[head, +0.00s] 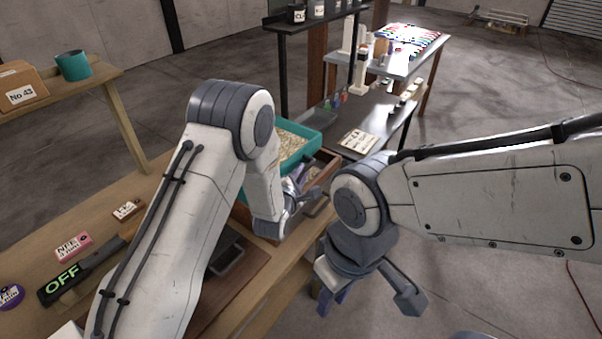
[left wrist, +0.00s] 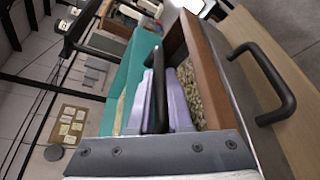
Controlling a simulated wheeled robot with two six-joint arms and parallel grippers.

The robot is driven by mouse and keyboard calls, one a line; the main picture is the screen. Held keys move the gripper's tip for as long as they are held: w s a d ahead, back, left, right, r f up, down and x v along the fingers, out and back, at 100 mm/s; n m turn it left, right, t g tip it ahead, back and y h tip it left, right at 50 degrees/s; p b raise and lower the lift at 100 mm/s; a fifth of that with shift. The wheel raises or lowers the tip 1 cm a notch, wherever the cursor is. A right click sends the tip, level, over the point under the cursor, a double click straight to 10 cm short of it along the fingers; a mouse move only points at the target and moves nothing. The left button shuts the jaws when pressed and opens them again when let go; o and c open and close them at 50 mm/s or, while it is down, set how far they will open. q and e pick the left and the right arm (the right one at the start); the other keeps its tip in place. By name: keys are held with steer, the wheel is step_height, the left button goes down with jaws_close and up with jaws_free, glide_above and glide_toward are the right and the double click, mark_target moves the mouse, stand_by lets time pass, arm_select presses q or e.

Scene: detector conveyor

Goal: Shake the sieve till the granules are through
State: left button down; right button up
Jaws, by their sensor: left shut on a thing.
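The teal sieve (head: 318,142) holds pale granules (head: 287,143) in the head view and sits over a brown wooden box (head: 327,163). In the left wrist view the sieve's teal wall (left wrist: 137,72) stands beside the box's brown wall (left wrist: 199,50), and granules (left wrist: 190,78) also lie inside the box. My left gripper (head: 302,180) is at the sieve's near side, its pale purple fingers shut on a dark handle (left wrist: 159,85), apparently the sieve's. My right gripper (head: 368,298) hangs empty in front of the bench, fingers apart. My left arm hides part of the sieve and box.
A black handle (left wrist: 270,85) shows on the outer side near the box. An OFF sign (head: 63,284), a pink block (head: 73,246) and a purple disc (head: 9,296) lie on the wooden bench at left. A dark shelf stands behind the sieve. Open floor lies to the right.

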arm_select(q)
steer(key=s+d+b, duration=0.1)
steer(key=d, duration=0.1)
steer(key=s+d+b, duration=0.2)
steer(key=shift+s+d+f, duration=0.1)
steer(key=shift+s+d, duration=0.1)
steer(key=shift+d, duration=0.1)
steer(key=c, duration=0.8)
jaws_free()
steer(key=shift+c, duration=0.2)
